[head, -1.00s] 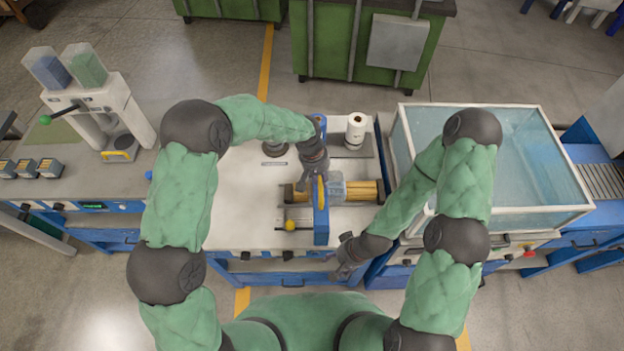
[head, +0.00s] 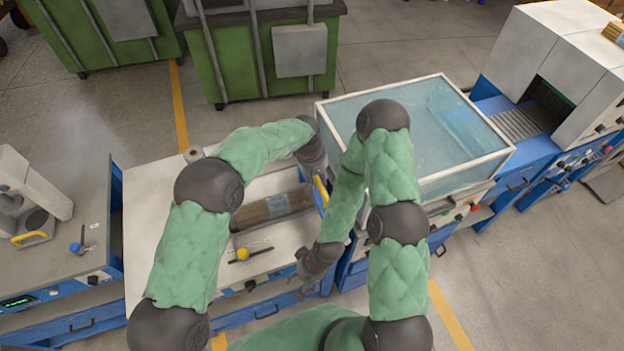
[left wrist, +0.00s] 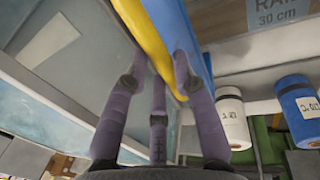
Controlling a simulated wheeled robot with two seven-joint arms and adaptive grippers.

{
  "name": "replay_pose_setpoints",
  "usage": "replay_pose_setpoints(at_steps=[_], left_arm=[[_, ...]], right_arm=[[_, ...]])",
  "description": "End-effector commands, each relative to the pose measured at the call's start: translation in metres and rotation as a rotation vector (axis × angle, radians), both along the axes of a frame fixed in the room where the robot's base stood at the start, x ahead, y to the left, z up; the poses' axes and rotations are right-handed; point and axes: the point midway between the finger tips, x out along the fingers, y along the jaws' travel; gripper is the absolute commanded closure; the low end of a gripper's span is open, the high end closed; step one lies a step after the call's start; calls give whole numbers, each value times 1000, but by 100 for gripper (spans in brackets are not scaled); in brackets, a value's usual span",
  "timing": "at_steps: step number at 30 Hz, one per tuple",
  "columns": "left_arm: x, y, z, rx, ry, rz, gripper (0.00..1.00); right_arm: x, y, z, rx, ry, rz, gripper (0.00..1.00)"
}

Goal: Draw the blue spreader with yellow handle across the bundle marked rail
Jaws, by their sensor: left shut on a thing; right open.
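The blue spreader with its yellow handle (head: 321,191) is at the right end of the bundle (head: 275,207) in the head view. My left gripper (head: 318,172) is shut on the handle, and the left wrist view shows its fingers around the yellow handle (left wrist: 150,45) beside the blue body (left wrist: 192,28). The bundle lies on the bench and looks greyish brown. A label (left wrist: 282,14) reading "RA.. 30 cm", partly cut off, shows in the left wrist view. My right gripper (head: 304,278) is open and empty near the bench's front edge.
A glass-walled tank (head: 420,185) stands right of the bench (head: 160,215). A yellow-knobbed rod (head: 243,254) lies in front of the bundle. A white roll (left wrist: 232,118) and a blue roll (left wrist: 297,108) show in the left wrist view. The bench's left part is clear.

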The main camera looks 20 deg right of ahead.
Motion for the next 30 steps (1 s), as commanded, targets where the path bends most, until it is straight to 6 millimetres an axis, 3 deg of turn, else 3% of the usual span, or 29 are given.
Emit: replay_pose_setpoints(at_steps=[8, 9, 12, 23, 30], left_arm=[[2, -4, 3, -10, -9, 2, 100], [2, -4, 3, -11, -8, 2, 70], [1, -4, 3, -10, -8, 2, 49], [1, -2, 4, -6, -4, 1, 49], [1, 3, 36, -7, -7, 0, 49]], right_arm=[[0, 0, 0, 0, 0, 0, 36], [0, 0, 0, 0, 0, 0, 36], [0, 0, 0, 0, 0, 0, 36], [0, 0, 0, 0, 0, 0, 36], [0, 0, 0, 0, 0, 0, 36]])
